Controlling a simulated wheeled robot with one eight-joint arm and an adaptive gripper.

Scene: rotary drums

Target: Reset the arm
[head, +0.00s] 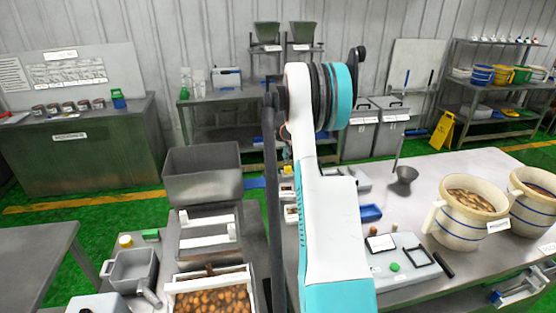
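My white and teal arm (330,190) rises from the bottom middle of the head view. It bends at a large teal and black joint (338,97) near the top middle. The arm stands in front of the steel worktable (455,168). My gripper does not show as a clear shape; the arm's own links hide what lies behind them. I cannot see fingers or anything held.
Two cream buckets with blue bands, one on the left (464,215) and one on the right (533,205), stand on the right table. A grey bin (203,174) and a white crate of brown items (210,292) are left of my arm. A yellow floor sign (442,130) stands behind.

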